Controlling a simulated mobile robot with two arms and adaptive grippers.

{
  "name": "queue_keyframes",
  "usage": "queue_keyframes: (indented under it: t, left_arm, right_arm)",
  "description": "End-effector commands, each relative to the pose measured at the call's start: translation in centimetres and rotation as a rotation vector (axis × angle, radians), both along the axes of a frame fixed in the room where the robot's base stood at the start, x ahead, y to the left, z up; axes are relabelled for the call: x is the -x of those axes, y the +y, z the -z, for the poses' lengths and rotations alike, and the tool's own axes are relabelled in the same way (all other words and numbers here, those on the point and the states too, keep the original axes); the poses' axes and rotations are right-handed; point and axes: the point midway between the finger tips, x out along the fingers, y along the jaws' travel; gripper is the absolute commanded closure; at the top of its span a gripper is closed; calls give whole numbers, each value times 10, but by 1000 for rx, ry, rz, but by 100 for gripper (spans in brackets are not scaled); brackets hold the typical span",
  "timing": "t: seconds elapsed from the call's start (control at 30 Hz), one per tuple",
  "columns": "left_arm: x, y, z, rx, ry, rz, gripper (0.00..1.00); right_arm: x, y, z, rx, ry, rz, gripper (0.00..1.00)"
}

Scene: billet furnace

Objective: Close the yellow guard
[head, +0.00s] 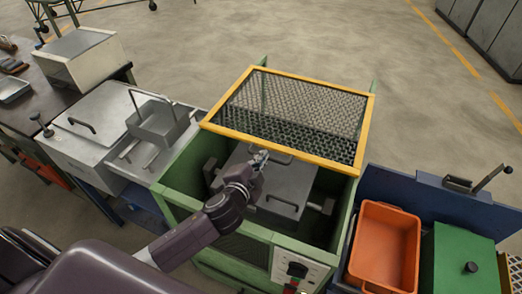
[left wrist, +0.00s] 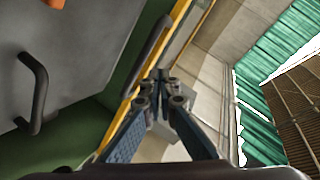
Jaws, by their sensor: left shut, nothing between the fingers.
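The yellow guard (head: 320,162) is a dark mesh panel in a yellow frame, above the back part of an open-topped green housing (head: 183,165). Its front bar hangs over the opening, and the front part of the opening is uncovered. My left gripper (head: 261,157) is shut and empty, close to the middle of that front bar. In the left wrist view the gripper (left wrist: 163,82) is shut beside the yellow frame (left wrist: 124,110); I cannot tell whether they touch. A dark bar handle (left wrist: 150,52) shows near the fingertips. My right gripper is not in view.
Inside the housing is a grey lidded block (head: 283,190) with a handle. A control panel (head: 297,271) is on the housing's front. An orange bin (head: 385,245) and green box (head: 460,262) stand right; a grey chest (head: 90,130) and metal basket (head: 158,125) stand left.

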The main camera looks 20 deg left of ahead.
Motion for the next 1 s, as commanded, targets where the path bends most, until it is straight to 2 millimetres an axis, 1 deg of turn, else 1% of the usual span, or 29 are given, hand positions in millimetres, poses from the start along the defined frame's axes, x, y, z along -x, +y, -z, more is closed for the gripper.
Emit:
queue_keyframes:
  t: [0.03,0.1,0.3,0.4,0.47,0.57,0.7,0.8,0.9,1.0]
  left_arm:
    - [-15,-1,-10,76,30,-26,100]
    - [-26,-3,-12,179,88,-64,100]
    - [-50,-8,-16,415,271,-181,100]
    - [-56,-6,-24,519,390,-266,100]
    - [-55,-4,-29,575,467,-328,100]
    - [-48,3,-41,646,591,-439,100]
    - [-32,13,-59,703,723,-577,100]
    - [-22,17,-68,721,780,-641,100]
    - [-17,19,-72,730,811,-673,100]
    - [-17,19,-67,732,822,-683,100]
  right_arm:
    - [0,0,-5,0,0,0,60]
    - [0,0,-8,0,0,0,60]
    - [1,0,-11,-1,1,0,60]
    - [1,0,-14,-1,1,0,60]
    - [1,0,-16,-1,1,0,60]
    - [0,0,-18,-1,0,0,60]
    - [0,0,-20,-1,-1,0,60]
    - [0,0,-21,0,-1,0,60]
    - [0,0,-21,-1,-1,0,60]
    - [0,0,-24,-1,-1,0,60]
